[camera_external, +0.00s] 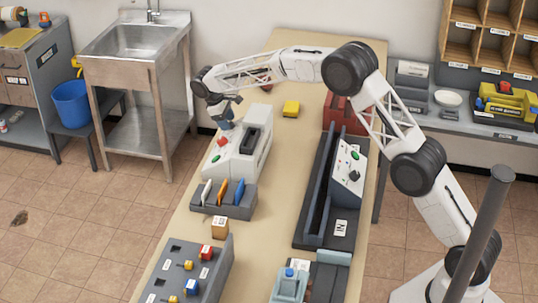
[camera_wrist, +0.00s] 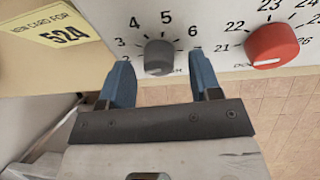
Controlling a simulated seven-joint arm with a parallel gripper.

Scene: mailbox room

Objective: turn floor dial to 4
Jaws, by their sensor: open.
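The grey dial (camera_wrist: 159,57) sits on a white panel with numbers around it, 2 to 6 readable; where it points is hard to tell. The label under it is partly hidden, so I cannot read it as floor. A red dial (camera_wrist: 272,45) with numbers in the twenties is to its right. My gripper (camera_wrist: 162,76) is open and empty, with blue fingers at the lower left and lower right of the grey dial; contact cannot be told. In the external view, my gripper (camera_external: 224,117) is at the far end of the white machine (camera_external: 243,160).
A yellow card (camera_wrist: 60,35) reading 524 lies left of the panel. In the external view, a grey rack (camera_external: 223,203) with coloured cards stands nearer, and a black unit (camera_external: 320,215) stands to the right. The table (camera_external: 178,231) has a bare strip between them.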

